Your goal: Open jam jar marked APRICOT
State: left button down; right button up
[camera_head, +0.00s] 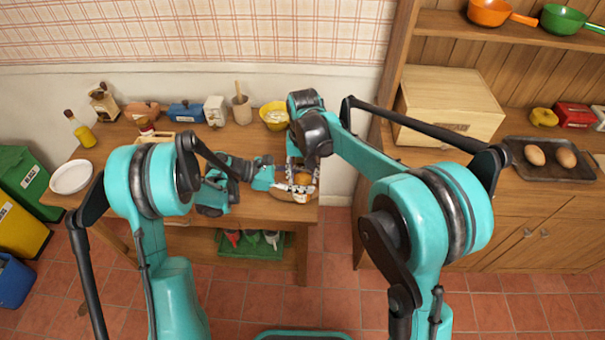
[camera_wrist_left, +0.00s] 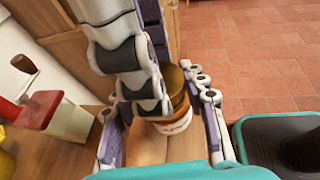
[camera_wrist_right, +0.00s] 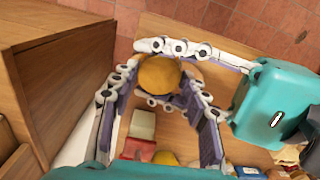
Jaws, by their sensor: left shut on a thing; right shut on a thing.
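The jam jar (camera_head: 302,178) is at the right end of the wooden table, mostly covered by my grippers in the head view. In the left wrist view it has a gold-brown lid (camera_wrist_left: 175,82) and a pale label (camera_wrist_left: 177,122) whose word I cannot read. My left gripper (camera_head: 291,188) comes in from the left and is shut around the jar's body. My right gripper (camera_head: 301,165) comes down from above and is shut on the lid, which also shows as an orange-yellow disc in the right wrist view (camera_wrist_right: 158,75). The lid appears to be on the jar.
A white plate (camera_head: 71,176) is at the left end. A wooden cabinet (camera_head: 395,155) stands close on the right.

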jog(key=n, duration=0.2)
jog(key=shift+a+n, duration=0.3)
jog(key=shift+a, duration=0.05)
jog(key=o, duration=1.2)
jog(key=shift+o, duration=0.2)
jog(key=shift+d, duration=0.15)
